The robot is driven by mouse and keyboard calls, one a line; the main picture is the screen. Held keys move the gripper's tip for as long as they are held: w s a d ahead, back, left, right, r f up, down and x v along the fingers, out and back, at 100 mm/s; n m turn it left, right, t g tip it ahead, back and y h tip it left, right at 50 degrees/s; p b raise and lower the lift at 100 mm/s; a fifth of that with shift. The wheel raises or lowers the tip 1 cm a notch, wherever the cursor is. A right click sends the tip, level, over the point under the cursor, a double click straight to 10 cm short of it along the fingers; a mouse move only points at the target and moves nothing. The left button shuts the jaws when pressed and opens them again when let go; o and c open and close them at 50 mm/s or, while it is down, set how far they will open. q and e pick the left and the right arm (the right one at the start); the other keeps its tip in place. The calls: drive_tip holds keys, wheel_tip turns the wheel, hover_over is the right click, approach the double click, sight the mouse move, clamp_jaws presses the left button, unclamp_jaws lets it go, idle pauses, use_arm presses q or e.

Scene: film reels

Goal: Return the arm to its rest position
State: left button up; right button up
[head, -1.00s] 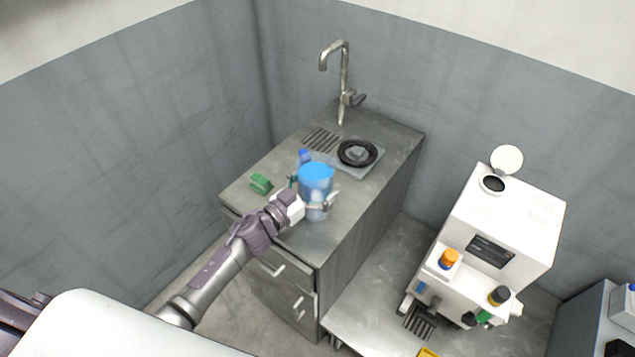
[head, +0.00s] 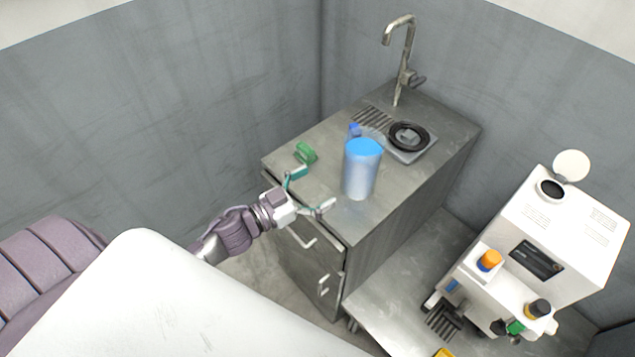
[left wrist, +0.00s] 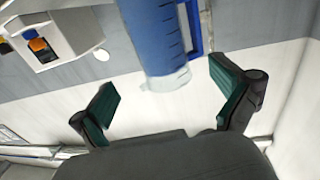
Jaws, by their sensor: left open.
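My left gripper (head: 308,192) is open and empty at the front left edge of the metal sink counter (head: 400,195). Its two green-padded fingers are spread apart in the left wrist view (left wrist: 165,108). A clear cylindrical container with blue liquid or a blue top (head: 362,168) stands upright on the counter, to the right of the gripper and apart from it. In the left wrist view the blue container (left wrist: 155,40) shows beyond the fingers. My left arm comes in from the left. My right gripper is not in view.
A green object (head: 306,153) and a small blue-capped item (head: 354,130) are on the counter. Behind are a black ring (head: 408,136) at the sink and a tall faucet (head: 402,55). A white machine (head: 560,235) stands at the right. Grey walls enclose the corner.

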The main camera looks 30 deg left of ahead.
use_arm(q)
drive_tip(key=s+d+f+n+g+y, duration=0.15)
drive_tip(key=s+f+g+y, duration=0.35)
drive_tip(key=s, duration=0.6)
drive_tip(key=s+d+f+n+g+y, duration=0.1)
drive_tip(key=s+n+g+y, duration=0.15)
drive_tip(key=s+g, duration=0.65)
wheel_tip(320, 180, down, 24)
drive_tip(key=s, duration=0.2)
drive_tip(key=s+a+f+m+g, duration=0.1)
drive_tip(key=s+a+f, duration=0.2)
drive_tip(key=s+f, duration=1.4)
drive_tip(key=shift+f+y, duration=0.25)
drive_tip(key=shift+y, duration=0.1)
